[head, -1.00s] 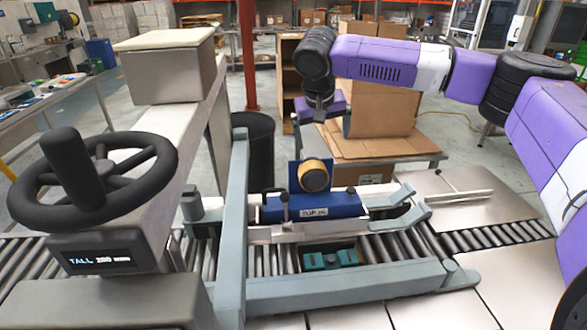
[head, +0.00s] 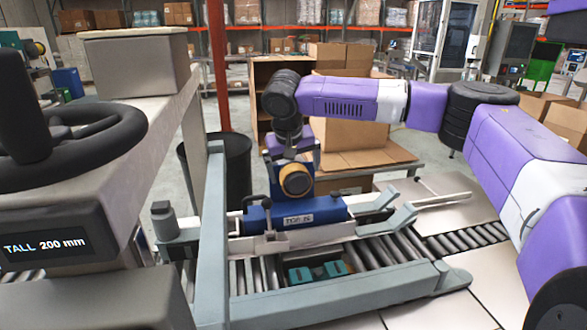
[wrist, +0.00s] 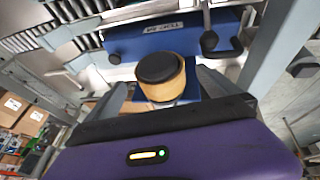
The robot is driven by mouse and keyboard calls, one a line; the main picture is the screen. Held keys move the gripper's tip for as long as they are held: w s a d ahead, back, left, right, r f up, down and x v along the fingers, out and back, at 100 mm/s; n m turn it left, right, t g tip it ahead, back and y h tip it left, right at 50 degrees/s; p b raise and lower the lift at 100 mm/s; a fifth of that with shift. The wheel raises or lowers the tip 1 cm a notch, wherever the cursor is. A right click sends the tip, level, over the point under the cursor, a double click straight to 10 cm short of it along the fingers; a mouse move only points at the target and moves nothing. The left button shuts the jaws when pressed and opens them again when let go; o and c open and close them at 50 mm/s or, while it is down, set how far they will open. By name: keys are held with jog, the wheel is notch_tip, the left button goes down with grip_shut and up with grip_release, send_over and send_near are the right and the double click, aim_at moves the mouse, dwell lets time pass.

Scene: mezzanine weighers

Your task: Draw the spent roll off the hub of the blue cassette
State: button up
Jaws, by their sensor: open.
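The blue cassette (head: 283,215) lies in a grey cradle over the roller conveyor; it also shows in the wrist view (wrist: 190,35). A blue plate stands up at its back and bears the tan spent roll (head: 296,181), which has a black round centre. In the wrist view the roll (wrist: 162,85) lies between my two grey fingers, with its dark end toward the camera. My gripper (wrist: 163,90) is open, close above and around the roll. I cannot tell whether either finger touches it. The hub is hidden by the roll.
A teal block (head: 317,272) lies among the rollers in front. A black bin (head: 225,165) stands behind.

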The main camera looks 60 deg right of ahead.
aim_at(296, 180)
jog(key=shift+p+x, duration=0.3)
jog(key=shift+x, duration=2.8)
jog(key=c, duration=1.3)
jog(key=shift+c, duration=0.2)
jog(key=shift+r+p, duration=0.25)
jog(key=shift+p, duration=0.2)
